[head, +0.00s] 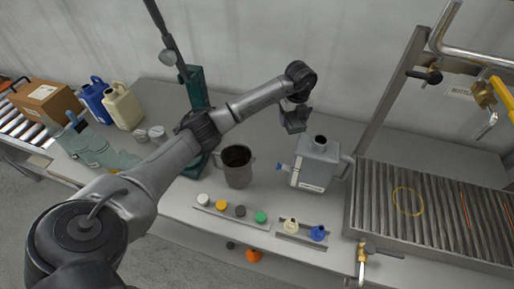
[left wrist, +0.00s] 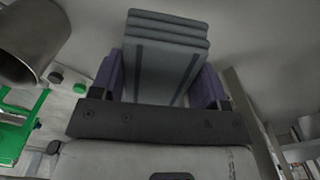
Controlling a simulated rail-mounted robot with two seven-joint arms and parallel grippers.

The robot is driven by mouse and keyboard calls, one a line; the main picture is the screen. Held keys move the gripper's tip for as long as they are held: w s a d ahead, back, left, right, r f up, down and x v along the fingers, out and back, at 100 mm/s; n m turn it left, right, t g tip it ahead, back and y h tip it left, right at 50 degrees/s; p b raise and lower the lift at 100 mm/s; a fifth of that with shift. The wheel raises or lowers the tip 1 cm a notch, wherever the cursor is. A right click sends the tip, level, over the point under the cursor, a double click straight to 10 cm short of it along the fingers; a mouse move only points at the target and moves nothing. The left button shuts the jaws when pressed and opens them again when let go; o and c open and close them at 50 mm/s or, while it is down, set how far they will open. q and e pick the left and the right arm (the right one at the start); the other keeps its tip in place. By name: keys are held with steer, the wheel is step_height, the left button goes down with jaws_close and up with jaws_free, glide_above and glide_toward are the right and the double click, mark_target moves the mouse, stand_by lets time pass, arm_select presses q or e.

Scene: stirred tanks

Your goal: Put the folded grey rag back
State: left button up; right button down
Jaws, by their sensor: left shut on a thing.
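The folded grey rag (left wrist: 165,55) is a stack of several grey layers with darker stripes. In the left wrist view it sits between the two purple-sided fingers of my left gripper (left wrist: 162,85), which is shut on it. In the head view my left gripper (head: 294,122) is above the back of the bench, up and left of the grey canister. The rag is hard to tell from the gripper there. My right gripper is not in view.
A grey canister (head: 318,165) and a metal jug (head: 237,167) stand on the bench (head: 185,205). A strip of coloured caps (head: 232,212) lies in front. A ribbed drain tray (head: 435,210) is at right. A green stand (head: 195,90) rises behind the arm.

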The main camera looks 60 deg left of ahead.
arm_select(q)
steer(key=a+f+n, duration=0.1)
steer(key=f, duration=0.1)
steer(key=s+a+f+n, duration=0.1)
steer(key=f, duration=0.1)
steer(key=shift+s+a+b, duration=0.1)
steer(key=shift+a+b, duration=0.05)
steer(key=shift+b, duration=0.25)
glide_above(257, 140)
step_height(257, 140, down, 6)
steer(key=shift+f+b, duration=0.15)
steer(key=shift+b, duration=0.3)
steer(key=shift+f+b, duration=0.35)
steer(key=shift+f, duration=1.65)
steer(key=shift+f, duration=0.15)
steer(key=o, duration=0.9)
step_height(257, 140, up, 12)
steer(key=p, duration=0.1)
steer(key=shift+p, duration=0.3)
